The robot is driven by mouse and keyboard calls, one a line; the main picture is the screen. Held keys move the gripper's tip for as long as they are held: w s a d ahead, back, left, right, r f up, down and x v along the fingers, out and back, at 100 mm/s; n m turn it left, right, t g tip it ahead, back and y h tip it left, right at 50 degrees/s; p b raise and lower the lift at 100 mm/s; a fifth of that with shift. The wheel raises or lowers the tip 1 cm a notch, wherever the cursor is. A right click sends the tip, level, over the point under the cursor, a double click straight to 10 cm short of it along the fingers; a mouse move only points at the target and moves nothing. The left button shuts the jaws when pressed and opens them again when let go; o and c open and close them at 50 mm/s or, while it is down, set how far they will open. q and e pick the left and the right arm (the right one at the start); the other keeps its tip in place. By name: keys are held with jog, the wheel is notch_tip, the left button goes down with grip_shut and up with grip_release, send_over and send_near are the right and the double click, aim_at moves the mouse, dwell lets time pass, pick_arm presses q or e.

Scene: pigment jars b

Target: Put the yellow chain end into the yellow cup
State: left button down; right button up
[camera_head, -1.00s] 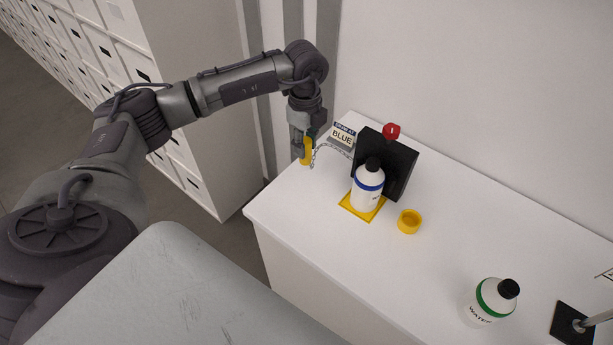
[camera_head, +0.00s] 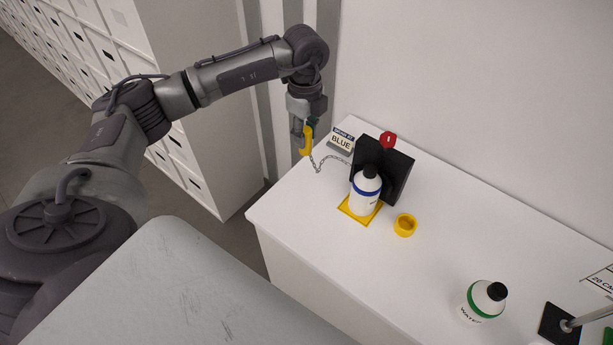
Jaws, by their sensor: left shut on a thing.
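My left gripper (camera_head: 303,140) is shut on the yellow chain end (camera_head: 307,139), above the far left part of the white counter. A thin grey chain (camera_head: 332,164) hangs from the yellow end, sags, and runs right toward the black stand. The yellow cup (camera_head: 405,225) stands upright on the counter, to the right of and nearer than the gripper, with its open top showing. The gripper is well apart from the cup. My right gripper is not in view.
A white bottle with a blue band (camera_head: 365,193) stands on a yellow square (camera_head: 346,209) between gripper and cup. A BLUE sign (camera_head: 341,141) is near the gripper. A green-banded bottle (camera_head: 484,301) stands right.

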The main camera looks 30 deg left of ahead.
pick_arm(q)
jog(key=shift+r+p, duration=0.8)
jog(key=shift+r, duration=0.7)
jog(key=shift+d, duration=0.1)
jog(key=w+d+b, duration=0.1)
jog(key=w+d, duration=0.1)
jog(key=d, duration=1.2)
jog(key=w+d+b, duration=0.1)
jog(key=w+d, duration=0.1)
jog(key=d, duration=1.2)
jog(key=shift+w+d, duration=0.2)
jog(key=shift+w, duration=0.2)
jog(key=shift+a, duration=0.1)
